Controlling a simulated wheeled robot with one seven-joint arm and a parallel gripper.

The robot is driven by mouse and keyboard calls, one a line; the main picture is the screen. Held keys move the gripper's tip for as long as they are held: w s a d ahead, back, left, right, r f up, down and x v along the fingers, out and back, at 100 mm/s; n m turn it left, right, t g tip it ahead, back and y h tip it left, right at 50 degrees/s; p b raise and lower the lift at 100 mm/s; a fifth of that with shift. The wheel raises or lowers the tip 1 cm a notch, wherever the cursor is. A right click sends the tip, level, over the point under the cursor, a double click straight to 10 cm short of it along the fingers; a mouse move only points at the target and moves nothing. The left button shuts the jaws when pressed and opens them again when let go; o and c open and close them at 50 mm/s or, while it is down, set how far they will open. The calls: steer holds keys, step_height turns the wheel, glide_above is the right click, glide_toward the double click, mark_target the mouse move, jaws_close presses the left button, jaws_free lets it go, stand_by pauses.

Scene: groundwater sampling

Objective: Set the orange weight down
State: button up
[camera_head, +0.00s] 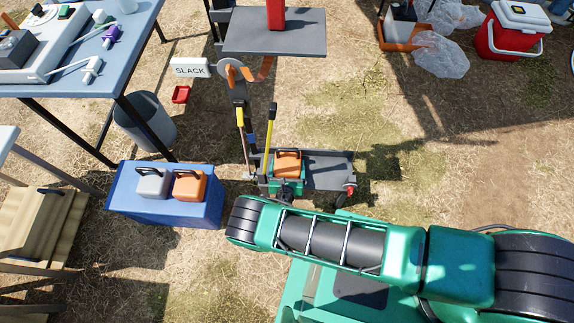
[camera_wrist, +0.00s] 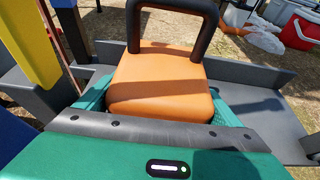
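An orange block-shaped weight (camera_head: 287,163) with a black handle is at the left end of a dark grey cart bed (camera_head: 330,173). My gripper (camera_head: 287,184) is at its near side. In the wrist view the weight (camera_wrist: 160,75) stands upright between my green fingers (camera_wrist: 160,104), which lie close against both sides, so the gripper looks shut on it. I cannot tell whether its underside touches the cart bed. A second orange weight (camera_head: 190,185) and a grey weight (camera_head: 153,184) sit on a blue box (camera_head: 135,206) at the left.
Yellow-handled tools (camera_head: 270,128) stand at the cart's left end. Behind are a sign reading SLACK (camera_head: 190,68), a small red tray (camera_head: 181,94) and a raised grey platform (camera_head: 300,40). The cart bed's right part is bare. A grey bin (camera_head: 148,120) stands behind the blue box.

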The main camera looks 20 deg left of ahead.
steer(key=shift+o, duration=0.9)
steer(key=shift+r, duration=0.1)
steer(key=v, duration=1.2)
steer(key=shift+s, duration=0.1)
